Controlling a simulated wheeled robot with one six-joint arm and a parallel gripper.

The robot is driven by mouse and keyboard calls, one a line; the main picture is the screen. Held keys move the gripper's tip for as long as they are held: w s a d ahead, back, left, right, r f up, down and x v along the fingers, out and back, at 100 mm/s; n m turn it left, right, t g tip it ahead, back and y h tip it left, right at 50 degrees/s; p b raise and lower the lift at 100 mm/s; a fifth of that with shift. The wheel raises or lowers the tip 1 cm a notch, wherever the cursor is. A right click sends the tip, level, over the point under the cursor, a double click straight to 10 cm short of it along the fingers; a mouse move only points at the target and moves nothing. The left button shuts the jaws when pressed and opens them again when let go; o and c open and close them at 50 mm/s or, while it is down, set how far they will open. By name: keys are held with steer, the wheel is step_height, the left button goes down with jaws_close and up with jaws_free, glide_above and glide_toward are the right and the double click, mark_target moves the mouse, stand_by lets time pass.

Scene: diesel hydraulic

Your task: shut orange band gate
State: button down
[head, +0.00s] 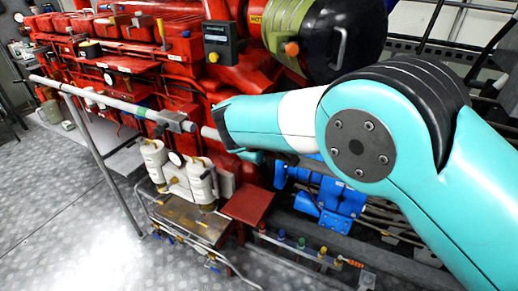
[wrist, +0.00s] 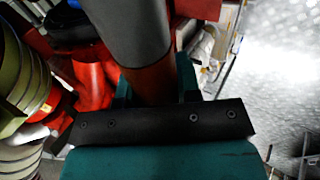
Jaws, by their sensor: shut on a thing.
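In the wrist view a thick grey bar (wrist: 125,30) with an orange-brown band (wrist: 152,82) runs between the dark fingers of my gripper (wrist: 154,93). My gripper is shut on it at the band. In the head view a short piece of grey bar (head: 209,133) shows at the left of my gripper's teal and black end (head: 228,122), close to the end of a long grey rail (head: 110,103). The orange band and fingertips are hidden there behind my wrist. I cannot tell whether the bar and the rail touch.
The red engine (head: 175,30) stands behind the rail. Cream canisters (head: 185,180) and a metal tray (head: 190,218) sit below. Blue pump parts (head: 335,200) and small coloured valves (head: 300,243) lie under my arm. The patterned floor (head: 60,220) at left front is mostly clear.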

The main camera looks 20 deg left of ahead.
steer(key=shift+s+d+f, duration=0.1)
steer(key=shift+d+f, duration=0.1)
steer(key=shift+f, duration=0.45)
steer(key=c, duration=0.8)
jaws_free()
steer(key=shift+a+r, duration=0.1)
steer(key=shift+s+a+r, duration=0.1)
steer(key=shift+s+r, duration=0.1)
steer(key=shift+r, duration=0.1)
steer(key=b+v, duration=0.4)
steer(key=v, duration=1.2)
steer(key=shift+r, duration=0.4)
steer(key=shift+s, duration=0.15)
